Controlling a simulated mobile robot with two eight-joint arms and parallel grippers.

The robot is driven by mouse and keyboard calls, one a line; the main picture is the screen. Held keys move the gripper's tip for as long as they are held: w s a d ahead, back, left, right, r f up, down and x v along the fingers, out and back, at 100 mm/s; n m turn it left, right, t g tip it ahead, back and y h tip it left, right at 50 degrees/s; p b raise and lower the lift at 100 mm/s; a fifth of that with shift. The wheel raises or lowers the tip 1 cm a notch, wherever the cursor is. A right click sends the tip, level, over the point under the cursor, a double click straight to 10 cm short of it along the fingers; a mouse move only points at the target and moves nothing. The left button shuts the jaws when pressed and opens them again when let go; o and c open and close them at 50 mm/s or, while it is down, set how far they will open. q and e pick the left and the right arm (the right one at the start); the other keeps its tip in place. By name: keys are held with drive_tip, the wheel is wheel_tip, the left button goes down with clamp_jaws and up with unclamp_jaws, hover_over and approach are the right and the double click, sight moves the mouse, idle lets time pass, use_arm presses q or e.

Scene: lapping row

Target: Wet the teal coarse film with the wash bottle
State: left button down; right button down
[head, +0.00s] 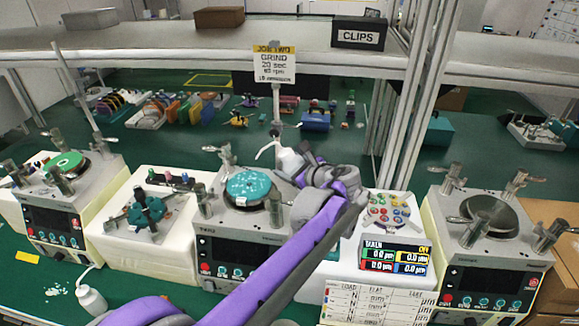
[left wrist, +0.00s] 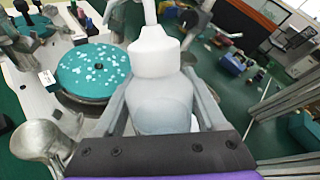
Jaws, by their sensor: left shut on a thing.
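The teal coarse film (head: 248,186) lies on the round platen of the middle lapping machine, with many pale droplets or spots on it. It also shows in the left wrist view (left wrist: 92,72). My left gripper (head: 300,172) is shut on a white wash bottle (head: 290,160), just right of the film. In the left wrist view the bottle (left wrist: 158,95) sits between the two fingers, its white cap and nozzle upward. In the head view its bent spout points left, above the film's far edge. My right gripper is not in view.
Another white wash bottle (head: 91,299) stands at the front left beside a white spill. A machine with a green disc (head: 65,163) is at left; one with a bare grey platen (head: 488,216) is at right. A sign (head: 274,63) stands behind the middle machine.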

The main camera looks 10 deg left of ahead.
use_arm(q)
drive_tip(key=shift+r, duration=0.15)
drive_tip(key=shift+w+f, duration=0.1)
drive_tip(key=shift+f, duration=0.1)
drive_tip(key=shift+f+m+y+b, duration=0.15)
drive_tip(key=shift+m+y+b, duration=0.15)
drive_tip(key=shift+b, duration=0.05)
drive_tip(key=shift+m+t+y, duration=0.3)
drive_tip(key=shift+t, duration=0.1)
drive_tip(key=shift+r+y+b, duration=0.25)
drive_tip(key=shift+y+b, duration=0.05)
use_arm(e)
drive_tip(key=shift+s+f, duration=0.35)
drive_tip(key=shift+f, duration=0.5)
use_arm(q)
drive_tip(key=shift+r, duration=0.1)
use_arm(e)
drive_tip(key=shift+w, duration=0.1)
